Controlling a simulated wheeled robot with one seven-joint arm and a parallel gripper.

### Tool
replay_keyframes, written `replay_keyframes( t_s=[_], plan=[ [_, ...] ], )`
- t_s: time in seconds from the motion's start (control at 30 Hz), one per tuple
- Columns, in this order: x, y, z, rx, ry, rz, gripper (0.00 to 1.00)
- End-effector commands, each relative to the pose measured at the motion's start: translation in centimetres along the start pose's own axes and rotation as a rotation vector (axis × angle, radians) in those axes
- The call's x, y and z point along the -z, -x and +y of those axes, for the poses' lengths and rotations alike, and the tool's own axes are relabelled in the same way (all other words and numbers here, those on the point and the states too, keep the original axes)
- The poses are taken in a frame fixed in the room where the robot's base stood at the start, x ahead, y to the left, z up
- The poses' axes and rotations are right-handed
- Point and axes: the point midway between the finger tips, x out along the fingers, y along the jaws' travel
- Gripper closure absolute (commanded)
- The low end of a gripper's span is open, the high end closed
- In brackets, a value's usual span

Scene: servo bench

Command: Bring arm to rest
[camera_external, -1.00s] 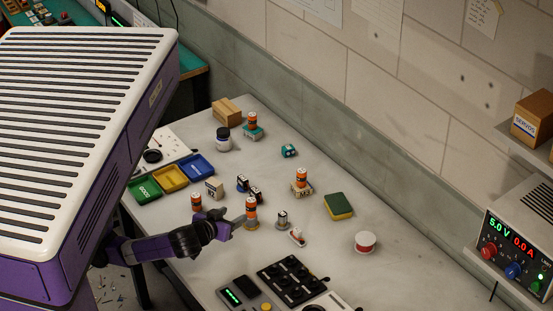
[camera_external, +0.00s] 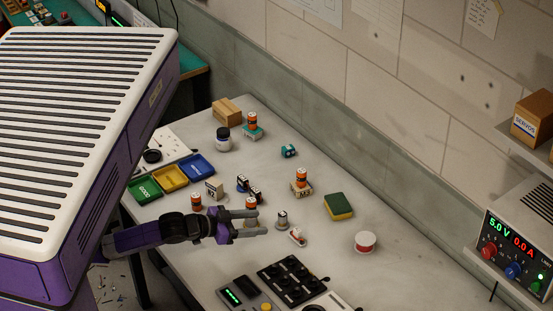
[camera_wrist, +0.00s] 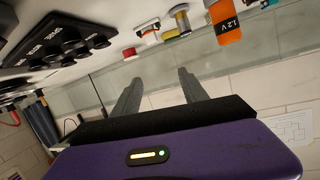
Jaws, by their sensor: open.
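My gripper (camera_external: 263,221) is open and empty over the front middle of the bench, with its fingers pointing right. In the outside view its fingers partly cover an orange battery (camera_external: 250,202). In the wrist view my gripper (camera_wrist: 160,78) has its two grey fingers apart with nothing between them. An orange cell marked 1.2 V (camera_wrist: 224,22) shows there, apart from the fingers and to their right. My purple forearm stretches level from the left over the bench edge.
The bench (camera_external: 335,255) holds small servos, more orange batteries, a sponge (camera_external: 338,206), a red-and-white spool (camera_external: 366,242), and green, yellow and blue trays (camera_external: 145,190). A black knob panel (camera_external: 290,279) lies at the front. The bench right of the spool is clear.

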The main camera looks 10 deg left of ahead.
Motion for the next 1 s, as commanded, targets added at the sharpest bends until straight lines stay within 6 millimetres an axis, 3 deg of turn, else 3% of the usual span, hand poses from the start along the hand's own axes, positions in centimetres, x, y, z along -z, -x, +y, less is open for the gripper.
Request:
replay_keyframes(
  t_s=[0.03, 0.17, 0.27, 0.4, 0.53, 0.63, 0.8, 1.0],
  plan=[
    [-1.1, 0.6, -2.3, 0.012, 0.014, 0.007, 0.49],
    [-2.2, 2.9, -7.7, 0.067, 0.056, 0.067, 0.49],
    [-3.1, 5.7, -12.2, 0.159, 0.096, 0.108, 0.49],
    [-4.4, 11.2, -18.3, 0.343, 0.152, 0.147, 0.49],
    [-6.0, 17.3, -22.7, 0.543, 0.206, 0.144, 0.49],
    [-7.6, 22.0, -24.6, 0.693, 0.258, 0.111, 0.49],
    [-10.9, 27.6, -25.0, 0.869, 0.334, -0.007, 0.49],
    [-12.2, 29.5, -24.6, 0.947, 0.369, -0.057, 0.49]
  ],
)
